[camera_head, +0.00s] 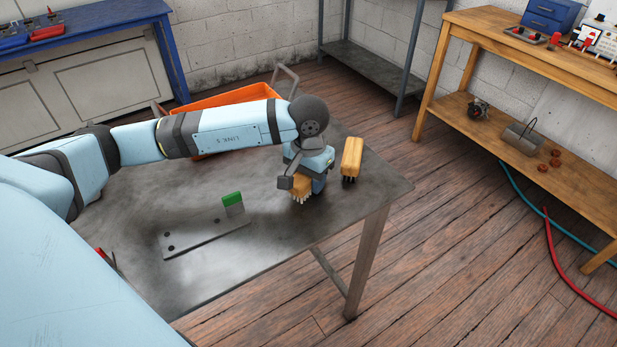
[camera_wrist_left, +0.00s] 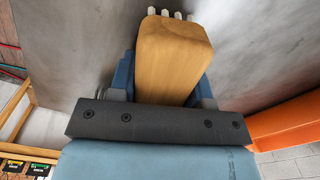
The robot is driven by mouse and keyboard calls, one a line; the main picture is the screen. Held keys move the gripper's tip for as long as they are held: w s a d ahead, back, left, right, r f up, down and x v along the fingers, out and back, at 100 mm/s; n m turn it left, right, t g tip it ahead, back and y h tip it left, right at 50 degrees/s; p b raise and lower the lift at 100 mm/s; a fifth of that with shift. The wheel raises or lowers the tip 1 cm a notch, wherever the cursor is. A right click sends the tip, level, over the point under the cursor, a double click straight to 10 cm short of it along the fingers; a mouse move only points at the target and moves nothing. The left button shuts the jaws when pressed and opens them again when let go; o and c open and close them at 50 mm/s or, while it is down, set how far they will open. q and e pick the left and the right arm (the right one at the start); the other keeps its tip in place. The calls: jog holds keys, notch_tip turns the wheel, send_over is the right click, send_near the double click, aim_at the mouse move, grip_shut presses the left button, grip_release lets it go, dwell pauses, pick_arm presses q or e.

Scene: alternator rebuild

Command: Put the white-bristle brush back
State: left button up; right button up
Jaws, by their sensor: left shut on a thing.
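The white-bristle brush (camera_head: 301,190) has a tan wooden body and pale bristles pointing down. My left gripper (camera_head: 303,180) is shut on its wooden body, over the right part of the grey metal table (camera_head: 365,206). I cannot tell whether the bristles touch the tabletop. In the left wrist view the wooden body (camera_wrist_left: 172,58) sits between the fingers (camera_wrist_left: 160,85), with white bristle tufts showing past its far end. A second wooden brush (camera_head: 352,155) with dark bristles stands just right of the gripper, apart from it. My right gripper is not in view.
A grey plate (camera_head: 195,236) with holes and a green-topped block (camera_head: 232,202) lie left of the gripper. An orange bin (camera_head: 235,94) is behind my arm. A red-handled tool (camera_head: 103,255) lies at the left edge. A wooden bench (camera_head: 500,65) stands apart, right.

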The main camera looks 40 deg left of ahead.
pick_arm(q)
jog(key=o, duration=0.8)
jog(key=shift+o, duration=0.2)
jog(key=shift+r+p, duration=0.25)
jog(key=shift+p, duration=0.25)
notch_tip(320, 180, up, 12)
jog(key=shift+f, duration=0.15)
